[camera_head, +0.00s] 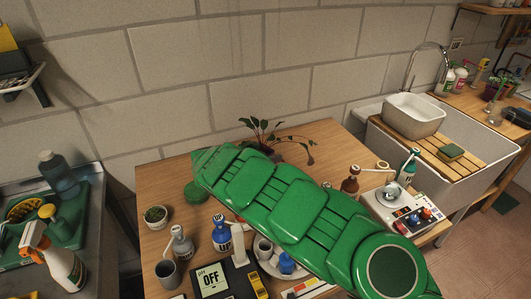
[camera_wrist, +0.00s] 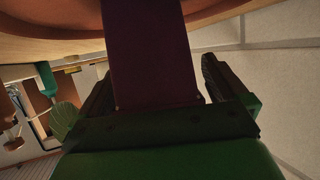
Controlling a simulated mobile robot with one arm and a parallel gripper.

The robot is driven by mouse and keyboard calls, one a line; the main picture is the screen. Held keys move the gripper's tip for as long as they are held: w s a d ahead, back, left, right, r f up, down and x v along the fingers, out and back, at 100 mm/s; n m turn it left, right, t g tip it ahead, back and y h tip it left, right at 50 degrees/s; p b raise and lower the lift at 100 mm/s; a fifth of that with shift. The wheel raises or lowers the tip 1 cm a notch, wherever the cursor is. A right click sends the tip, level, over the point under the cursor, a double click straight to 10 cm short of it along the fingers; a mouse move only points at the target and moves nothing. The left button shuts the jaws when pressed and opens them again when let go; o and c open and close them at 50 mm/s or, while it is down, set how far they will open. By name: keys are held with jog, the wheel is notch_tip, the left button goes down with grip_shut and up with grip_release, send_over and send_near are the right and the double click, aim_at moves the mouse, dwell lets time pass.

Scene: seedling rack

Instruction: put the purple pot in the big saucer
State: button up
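The purple pot (camera_head: 264,150) stands out behind my green arm near the back of the wooden table in the head view, with a leafy plant in it. In the wrist view the dark purple pot (camera_wrist: 150,50) fills the space between the two fingers of my gripper (camera_wrist: 157,80). My gripper is shut on the pot, with a finger close along each side; my arm hides it in the head view. A round terracotta-brown rim, seemingly the big saucer (camera_wrist: 225,9), shows behind the pot in the wrist view. I cannot tell whether the pot touches it.
A control box (camera_head: 400,210) stands at the right. The wall is close behind.

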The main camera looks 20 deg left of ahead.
jog(key=shift+s+a+r, duration=0.2)
jog(key=shift+s+r, duration=0.1)
jog(key=shift+s, duration=0.05)
jog(key=v, duration=1.1)
